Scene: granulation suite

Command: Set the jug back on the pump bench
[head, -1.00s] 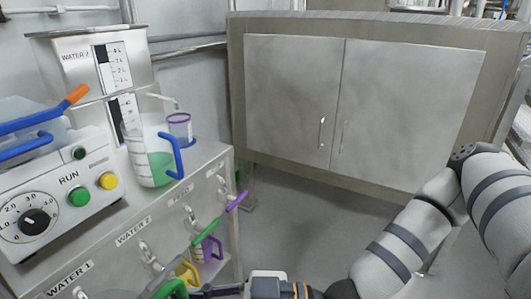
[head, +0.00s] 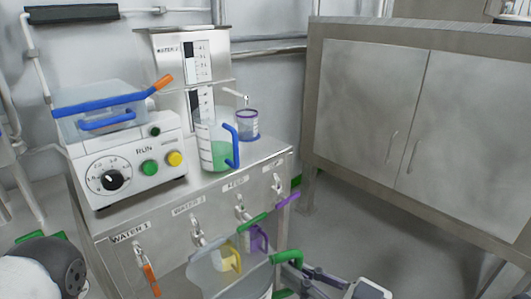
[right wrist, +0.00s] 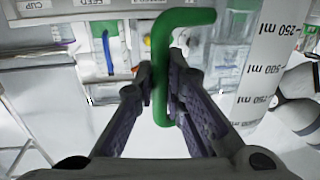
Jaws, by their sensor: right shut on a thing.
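A clear jug (head: 222,282) with a green handle (head: 288,257) is at the bottom of the head view, in front of the pump bench (head: 265,160). Its lower part is cut off by the frame edge. My right gripper (head: 292,282) is shut on the green handle. In the right wrist view the fingers (right wrist: 158,85) are on either side of the handle (right wrist: 160,45), and the jug's wall with millilitre marks (right wrist: 268,60) is at the right. I cannot tell whether the jug holds liquid. My left gripper is out of view.
The bench top carries a pump with a dial (head: 130,165), a lidded tub (head: 100,118), a blue-handled jug of green liquid (head: 215,150) and a purple-rimmed cup (head: 247,125). Coloured handles (head: 288,200) stick out from the front. A steel cabinet (head: 370,110) stands at right.

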